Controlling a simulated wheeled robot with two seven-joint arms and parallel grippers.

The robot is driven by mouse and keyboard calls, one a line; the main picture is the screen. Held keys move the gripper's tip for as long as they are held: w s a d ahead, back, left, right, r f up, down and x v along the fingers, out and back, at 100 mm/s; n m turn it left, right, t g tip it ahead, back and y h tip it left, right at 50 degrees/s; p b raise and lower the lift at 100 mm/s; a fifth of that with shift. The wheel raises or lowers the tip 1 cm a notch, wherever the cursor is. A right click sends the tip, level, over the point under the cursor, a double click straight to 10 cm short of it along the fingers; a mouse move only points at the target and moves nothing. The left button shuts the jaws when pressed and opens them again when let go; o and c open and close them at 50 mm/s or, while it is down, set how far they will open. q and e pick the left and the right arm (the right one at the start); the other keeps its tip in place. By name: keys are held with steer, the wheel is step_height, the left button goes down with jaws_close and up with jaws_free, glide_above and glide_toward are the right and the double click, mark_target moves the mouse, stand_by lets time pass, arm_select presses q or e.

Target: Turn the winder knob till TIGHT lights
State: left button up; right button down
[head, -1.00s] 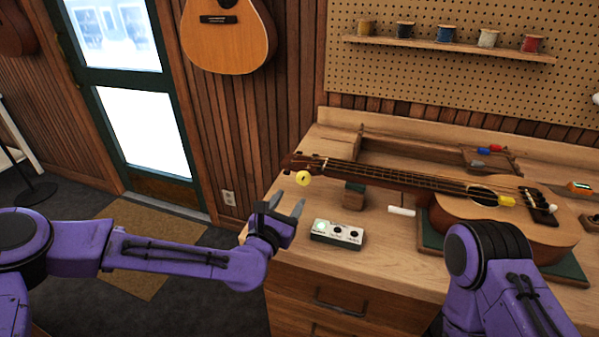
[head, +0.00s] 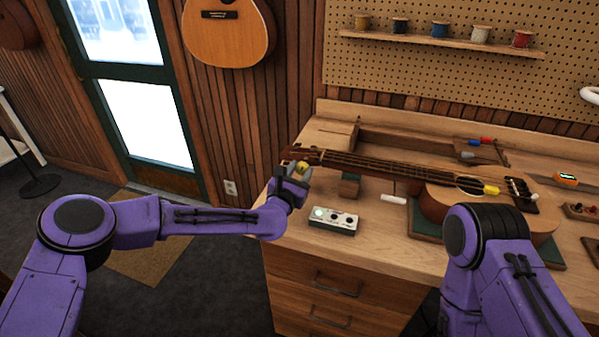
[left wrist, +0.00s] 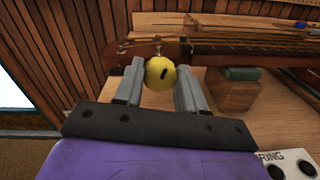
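The yellow winder knob (head: 302,168) with a dark mark is at the ukulele's (head: 455,190) headstock, over the bench's left end. In the left wrist view the knob (left wrist: 160,72) lies between the two grey fingers of my left gripper (left wrist: 160,88). The fingers flank it closely; whether they press on it I cannot tell. In the head view my left gripper (head: 298,172) reaches the knob from the front left. A pale indicator box (head: 333,221) has its left lamp lit whitish green and its other two lamps dark. Its lettering is too small to read fully. My right gripper is out of view.
A wooden neck block (head: 349,186) stands under the ukulele's neck, close right of my left gripper. A white stick (head: 393,199) lies beside it. The bench's (head: 400,230) front edge is below. Spools on a shelf (head: 440,43) are well behind.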

arm_select(q)
steer(key=shift+f, duration=0.1)
steer(key=shift+f+m+b, duration=0.1)
steer(key=shift+m+b, duration=0.7)
steer(key=shift+m, duration=0.1)
steer(key=shift+m+b, duration=0.85)
steer(key=shift+m, duration=0.35)
steer(key=m+b, duration=0.1)
steer(key=m, duration=0.1)
steer(key=shift+m, duration=0.3)
steer(key=m+b, duration=0.1)
steer(key=m, duration=0.1)
steer(key=shift+m, duration=0.4)
steer(key=m+y+b, duration=0.1)
steer(key=m, duration=0.5)
steer(key=shift+d, duration=0.1)
steer(key=m, duration=0.4)
steer(key=shift+r, duration=0.25)
steer(key=shift+w+m+y+b, duration=0.15)
steer(key=shift+m+y+b, duration=0.15)
steer(key=shift+m, duration=1.2)
